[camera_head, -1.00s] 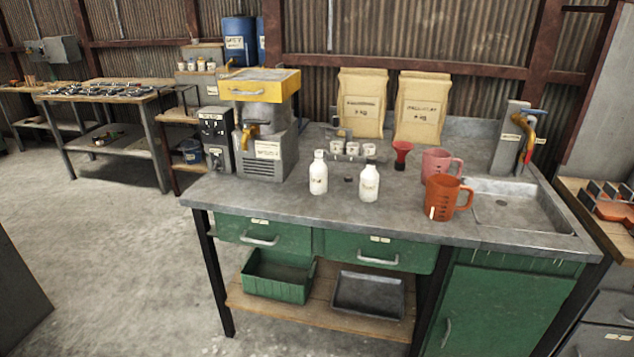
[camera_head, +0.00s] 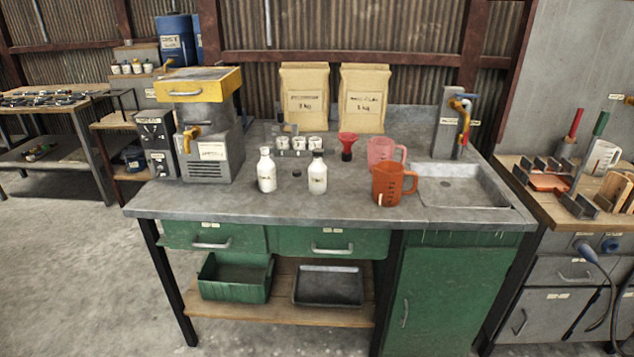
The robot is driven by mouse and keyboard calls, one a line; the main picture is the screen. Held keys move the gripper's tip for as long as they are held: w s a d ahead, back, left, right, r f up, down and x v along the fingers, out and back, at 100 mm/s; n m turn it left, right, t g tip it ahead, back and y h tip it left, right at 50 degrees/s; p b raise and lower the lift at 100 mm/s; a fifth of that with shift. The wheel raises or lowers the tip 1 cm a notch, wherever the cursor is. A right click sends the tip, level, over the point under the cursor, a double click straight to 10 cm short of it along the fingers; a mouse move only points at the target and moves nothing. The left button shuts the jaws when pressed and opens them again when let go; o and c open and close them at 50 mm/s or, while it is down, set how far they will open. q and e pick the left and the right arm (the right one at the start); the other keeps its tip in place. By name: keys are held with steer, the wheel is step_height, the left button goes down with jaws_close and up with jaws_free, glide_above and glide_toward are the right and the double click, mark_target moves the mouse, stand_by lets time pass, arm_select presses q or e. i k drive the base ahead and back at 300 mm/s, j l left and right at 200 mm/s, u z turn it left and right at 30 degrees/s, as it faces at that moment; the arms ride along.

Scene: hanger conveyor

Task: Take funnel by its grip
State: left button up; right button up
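A small red funnel (camera_head: 347,142) stands on the grey worktop (camera_head: 225,205), wide mouth up, with a dark lower part. It is in front of the right paper sack and just left of a pink jug (camera_head: 384,151). An orange-red measuring jug (camera_head: 393,184) stands nearer, to its right. Two white bottles, one at the left (camera_head: 267,171) and one at the right (camera_head: 317,173), stand in front of it to the left. A separate grip on the funnel is too small to make out. Neither of my grippers shows in the head view.
A yellow-topped machine (camera_head: 200,85) stands at the worktop's left. Two paper sacks, left (camera_head: 303,95) and right (camera_head: 363,98), stand behind. A sink (camera_head: 460,186) is at the right, beside a wooden-topped tool bench (camera_head: 535,190). The floor in front at left is clear.

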mark_target(347, 139)
steer(key=i+l+u, duration=0.15)
steer(key=i, duration=0.4)
steer(key=i+l+u, duration=0.1)
steer(key=i, duration=0.5)
